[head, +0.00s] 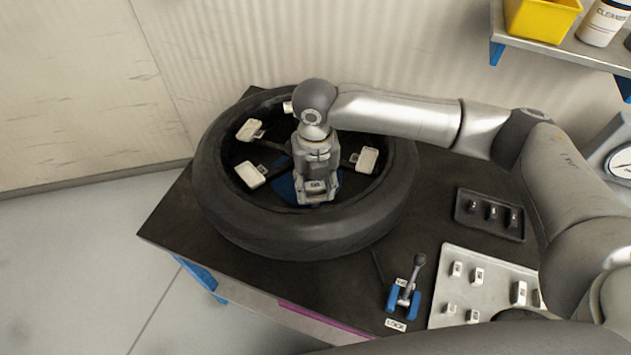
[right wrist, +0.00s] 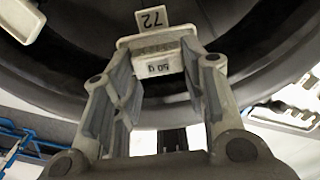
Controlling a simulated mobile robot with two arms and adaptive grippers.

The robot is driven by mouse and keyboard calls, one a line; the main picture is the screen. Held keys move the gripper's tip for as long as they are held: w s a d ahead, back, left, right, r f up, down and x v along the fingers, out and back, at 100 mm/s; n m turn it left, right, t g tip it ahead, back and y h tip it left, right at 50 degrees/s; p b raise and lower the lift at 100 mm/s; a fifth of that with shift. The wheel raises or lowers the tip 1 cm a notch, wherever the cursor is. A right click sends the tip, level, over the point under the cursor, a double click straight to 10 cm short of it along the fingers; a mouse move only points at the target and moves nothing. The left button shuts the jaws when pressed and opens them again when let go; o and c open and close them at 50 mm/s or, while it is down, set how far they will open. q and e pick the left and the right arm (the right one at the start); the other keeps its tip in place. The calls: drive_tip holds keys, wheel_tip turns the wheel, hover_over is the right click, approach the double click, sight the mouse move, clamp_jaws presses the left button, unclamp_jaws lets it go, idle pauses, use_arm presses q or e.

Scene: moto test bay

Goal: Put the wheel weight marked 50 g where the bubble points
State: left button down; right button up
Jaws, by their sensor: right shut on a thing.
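My right gripper (head: 316,190) is inside the black wheel (head: 290,228), over the near part of its inner side. In the right wrist view its two fingers (right wrist: 160,85) are shut on a small pale weight (right wrist: 158,47). The weight's label (right wrist: 157,68) reads 50 g, upside down in that view. A tag marked 72 (right wrist: 152,18) shows just beyond it. I cannot tell whether the weight touches the wheel. The bubble is not discernible; my gripper and wrist cover the wheel's middle, where some blue (head: 285,188) shows. My left gripper is not in view.
Several pale tags, one at the right (head: 367,160), sit inside the wheel. On the dark bench are a small black tray (head: 488,232), a lever with blue parts (head: 403,300) and a pale board of weights (head: 497,279). A shelf (head: 560,48) hangs at upper right.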

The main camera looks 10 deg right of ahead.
drive_tip(key=shift+f, duration=0.3)
idle(0.5)
drive_tip(key=o, duration=1.4)
drive_tip(key=shift+p, duration=0.3)
drive_tip(key=shift+r+p, duration=3.55)
drive_tip(key=shift+p, duration=0.2)
